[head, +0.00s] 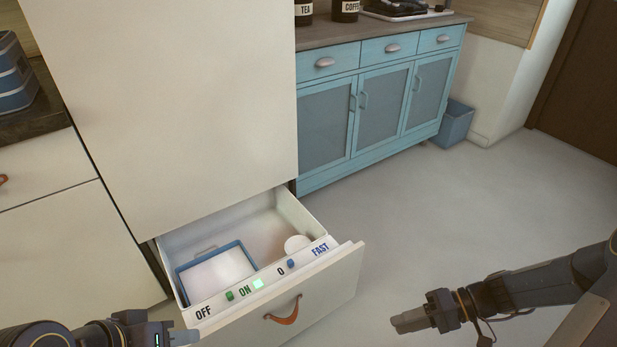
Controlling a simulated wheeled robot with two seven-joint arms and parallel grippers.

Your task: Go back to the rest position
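My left gripper (183,338) is at the bottom left, in front of the lower left corner of an open drawer (345,262). Its fingers are small and cut close to the picture's edge, so their gap cannot be made out. My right gripper (408,321) is at the lower right, over the floor and apart from the drawer. Its fingers point left and look close together, with nothing seen between them. The drawer has a brown leather pull (284,312) on its front, and neither gripper touches that pull.
The drawer holds a blue-rimmed tray (246,251) and a white round thing (297,244). Its inner edge carries OFF, ON, 0 and FAST labels. A tall white cabinet (180,90) stands above. A blue sideboard (378,112) and bin (456,124) are behind. Floor (480,210) at right is clear.

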